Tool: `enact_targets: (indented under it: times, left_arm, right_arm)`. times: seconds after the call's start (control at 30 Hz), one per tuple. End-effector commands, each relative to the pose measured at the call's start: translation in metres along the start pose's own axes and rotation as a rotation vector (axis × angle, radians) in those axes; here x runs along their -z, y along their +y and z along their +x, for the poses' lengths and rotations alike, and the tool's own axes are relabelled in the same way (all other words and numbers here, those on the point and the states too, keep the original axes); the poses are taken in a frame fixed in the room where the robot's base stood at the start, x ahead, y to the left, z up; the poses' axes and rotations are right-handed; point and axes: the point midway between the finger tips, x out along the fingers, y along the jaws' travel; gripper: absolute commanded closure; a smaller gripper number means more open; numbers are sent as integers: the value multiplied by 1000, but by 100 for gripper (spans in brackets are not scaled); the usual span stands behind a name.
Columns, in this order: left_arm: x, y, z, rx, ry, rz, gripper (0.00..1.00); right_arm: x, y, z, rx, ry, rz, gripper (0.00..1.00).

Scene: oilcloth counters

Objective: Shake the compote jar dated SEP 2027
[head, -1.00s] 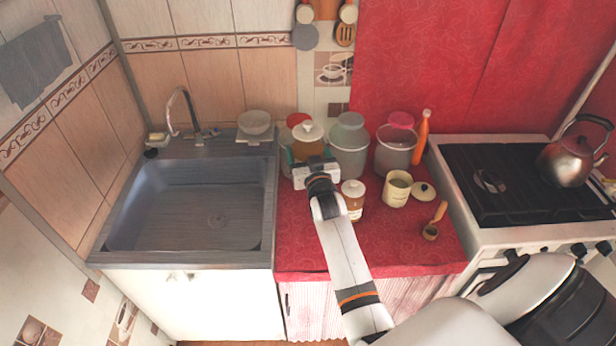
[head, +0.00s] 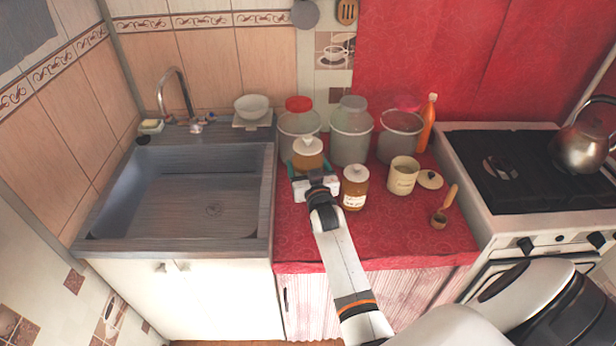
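An amber compote jar (head: 308,159) with a white knobbed lid is at the back left of the red counter. My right gripper (head: 311,169) has its teal-tipped fingers on both sides of this jar and appears shut on it. The jar looks upright and raised above the counter; its label is hidden. A second amber jar (head: 355,187) with a white lid stands on the counter just right of the gripper. It has a white label whose print is too small to read. My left gripper is not in view.
Several large clear canisters (head: 351,138) line the back. A cream mug (head: 403,176), loose lid (head: 430,180) and wooden scoop (head: 441,215) stand right. An orange bottle (head: 427,121) is near the stove (head: 500,207). The sink (head: 187,205) is left. The counter's front is clear.

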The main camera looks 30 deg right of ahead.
Motion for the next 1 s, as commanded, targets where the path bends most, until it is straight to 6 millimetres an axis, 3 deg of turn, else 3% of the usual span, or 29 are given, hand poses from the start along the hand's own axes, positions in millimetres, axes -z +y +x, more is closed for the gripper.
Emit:
enact_targets:
  times: [0.27, 0.8, 1.0]
  left_arm:
    - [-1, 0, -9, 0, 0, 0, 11]
    - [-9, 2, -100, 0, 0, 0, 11]
    - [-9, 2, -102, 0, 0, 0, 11]
  right_arm:
    - [-14, 0, 1, 0, -10, 1, 70]
    - [-114, 0, 1, 0, -10, 1, 70]
    - [-117, 0, 1, 0, -9, 0, 70]
